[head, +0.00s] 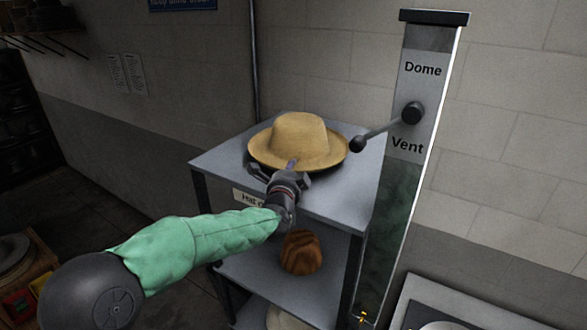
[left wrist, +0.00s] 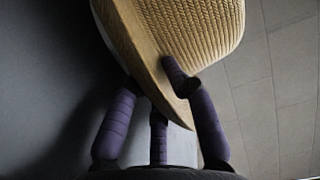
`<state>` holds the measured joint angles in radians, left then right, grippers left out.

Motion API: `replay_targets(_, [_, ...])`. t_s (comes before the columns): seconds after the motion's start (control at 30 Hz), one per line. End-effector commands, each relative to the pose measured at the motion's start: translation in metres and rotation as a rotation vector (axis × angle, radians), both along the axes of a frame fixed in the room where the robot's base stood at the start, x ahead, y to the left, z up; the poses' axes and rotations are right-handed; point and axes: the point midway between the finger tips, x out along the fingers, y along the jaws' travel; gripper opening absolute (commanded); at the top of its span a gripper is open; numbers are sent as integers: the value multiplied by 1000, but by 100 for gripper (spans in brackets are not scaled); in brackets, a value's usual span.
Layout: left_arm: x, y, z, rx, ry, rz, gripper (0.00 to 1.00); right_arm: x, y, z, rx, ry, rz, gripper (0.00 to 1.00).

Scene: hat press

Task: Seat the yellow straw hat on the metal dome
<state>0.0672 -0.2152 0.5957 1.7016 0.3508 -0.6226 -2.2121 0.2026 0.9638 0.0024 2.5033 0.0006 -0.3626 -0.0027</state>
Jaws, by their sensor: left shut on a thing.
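The yellow straw hat (head: 299,139) sits at the top of the grey shelf unit in the head view, crown up, with a dark shape showing under its brim. My left gripper (head: 287,170) is at the front edge of the brim, its fingers shut on it. In the left wrist view the purple fingers (left wrist: 165,105) lie on both sides of the straw brim (left wrist: 140,45). Part of the metal dome may be the bright rounded shape (head: 442,325) cut off at the bottom right of the head view. My right gripper is not in view.
The grey shelf unit (head: 222,160) has a brown wooden block (head: 301,253) on its lower shelf. To its right stands a tall panel (head: 427,65) marked Dome and Vent, with a black-knobbed lever (head: 385,129) sticking out left near the hat. A light metal surface (head: 425,290) lies at bottom right.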

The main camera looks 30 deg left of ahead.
Motion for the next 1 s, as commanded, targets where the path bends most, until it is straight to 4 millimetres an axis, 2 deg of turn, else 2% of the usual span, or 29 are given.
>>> replay_targets(0.03, [0, -2, -8, -3, 15, -4, 0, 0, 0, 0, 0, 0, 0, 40])
replay_targets(0.17, [0, -2, -10, -3, 18, -5, 0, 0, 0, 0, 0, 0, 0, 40])
replay_targets(0.2, [0, -2, -11, -3, 19, -5, 25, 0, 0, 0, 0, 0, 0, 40])
replay_targets(0.3, [0, -3, -12, -4, 22, -6, 50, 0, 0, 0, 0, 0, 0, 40])
replay_targets(0.73, [-5, -5, -15, -6, 27, -8, 50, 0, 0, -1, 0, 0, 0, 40])
replay_targets(0.87, [-19, -9, -14, -8, 26, -8, 50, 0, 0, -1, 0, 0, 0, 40])
replay_targets(1.0, [-42, -16, -11, -5, 23, -8, 50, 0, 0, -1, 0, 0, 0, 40])
